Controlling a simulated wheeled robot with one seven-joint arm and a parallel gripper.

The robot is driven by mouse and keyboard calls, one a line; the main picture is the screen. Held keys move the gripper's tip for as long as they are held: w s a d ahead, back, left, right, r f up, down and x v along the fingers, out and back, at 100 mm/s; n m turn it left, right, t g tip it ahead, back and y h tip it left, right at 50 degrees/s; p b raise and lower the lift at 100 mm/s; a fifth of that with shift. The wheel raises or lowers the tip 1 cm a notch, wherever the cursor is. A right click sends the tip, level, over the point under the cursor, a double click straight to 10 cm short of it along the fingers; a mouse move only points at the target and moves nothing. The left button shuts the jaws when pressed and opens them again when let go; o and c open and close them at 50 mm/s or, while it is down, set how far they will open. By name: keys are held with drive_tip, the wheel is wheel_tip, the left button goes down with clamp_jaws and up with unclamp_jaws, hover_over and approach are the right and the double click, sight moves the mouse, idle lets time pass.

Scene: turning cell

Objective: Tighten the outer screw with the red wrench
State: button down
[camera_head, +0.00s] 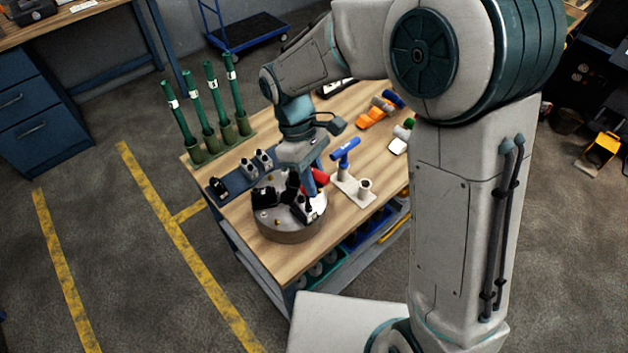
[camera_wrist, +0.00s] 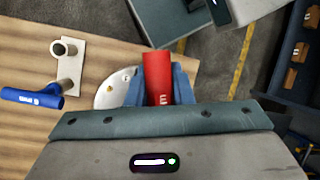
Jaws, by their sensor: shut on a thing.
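My gripper (camera_head: 313,180) is shut on the red wrench (camera_head: 321,176), above the right side of the round metal chuck (camera_head: 291,236). In the wrist view the red wrench (camera_wrist: 158,78) sits between the two blue fingers of my gripper (camera_wrist: 158,88). The chuck (camera_wrist: 104,98) shows partly behind the left finger, with small brass screws on its face. Black jaw blocks (camera_head: 265,198) stand on the chuck. The wrench's lower end is hidden, so I cannot tell whether it touches a screw. I cannot tell which screw is the outer one.
A blue-handled wrench (camera_head: 345,149) stands in a pale holder (camera_head: 352,190) with an empty socket, right of the chuck. A dark rack (camera_head: 236,181) with jaw blocks lies behind left. Tall green rods (camera_head: 212,100) stand at the bench's far left corner. Orange items (camera_head: 370,118) lie at the back.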

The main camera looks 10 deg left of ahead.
sight(315, 173)
drive_tip(key=shift+r, duration=1.65)
